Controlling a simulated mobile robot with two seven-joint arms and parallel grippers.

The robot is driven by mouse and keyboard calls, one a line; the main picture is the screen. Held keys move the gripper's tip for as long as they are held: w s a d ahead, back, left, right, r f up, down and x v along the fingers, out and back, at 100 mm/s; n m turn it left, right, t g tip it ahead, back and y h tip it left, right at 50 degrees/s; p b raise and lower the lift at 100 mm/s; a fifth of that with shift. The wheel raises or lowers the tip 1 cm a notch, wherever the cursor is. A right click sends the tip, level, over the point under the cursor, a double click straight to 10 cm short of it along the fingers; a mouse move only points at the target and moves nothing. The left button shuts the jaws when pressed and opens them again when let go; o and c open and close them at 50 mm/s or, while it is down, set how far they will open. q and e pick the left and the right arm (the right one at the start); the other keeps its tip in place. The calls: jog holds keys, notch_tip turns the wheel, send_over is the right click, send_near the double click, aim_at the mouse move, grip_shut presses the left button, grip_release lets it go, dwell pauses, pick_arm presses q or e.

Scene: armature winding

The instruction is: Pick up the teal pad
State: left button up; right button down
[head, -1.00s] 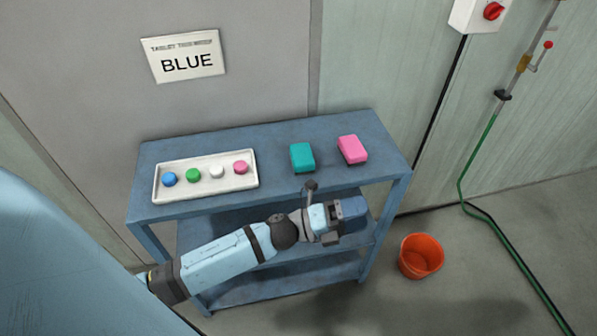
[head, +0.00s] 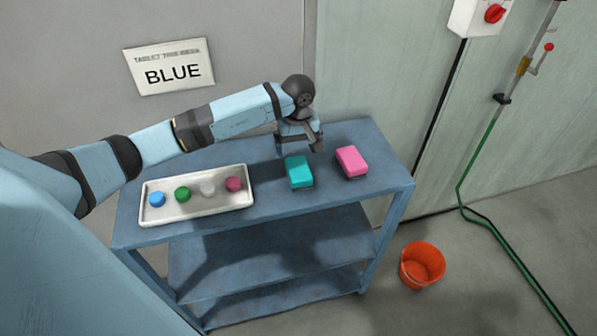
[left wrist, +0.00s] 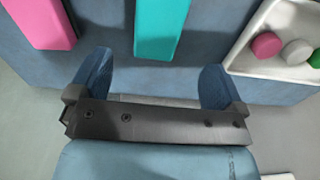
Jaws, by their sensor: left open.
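The teal pad (head: 299,172) lies on the top of the blue table, between the white tray and the pink pad. My left gripper (head: 299,150) is above the table just behind the teal pad, pointing down, open and empty. In the left wrist view the teal pad (left wrist: 161,28) shows at the top middle, beyond the gap between the two spread fingers (left wrist: 155,85). It is apart from both fingers. My right gripper is not in view.
A pink pad (head: 352,162) lies right of the teal one. A white tray (head: 210,208) with blue, green, white and pink round pieces is at the left. A sign reading BLUE (head: 169,67) hangs on the wall. An orange bucket (head: 422,265) stands on the floor.

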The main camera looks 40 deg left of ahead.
aim_at(298, 168)
pick_arm(q)
notch_tip(298, 168, down, 4)
jog(key=shift+f, duration=0.15)
notch_tip(298, 168, down, 4)
jog(key=shift+f+p, duration=0.15)
jog(key=shift+p, duration=0.9)
jog(key=shift+w+f, duration=0.1)
jog(key=shift+f, duration=0.4)
jog(key=c, duration=1)
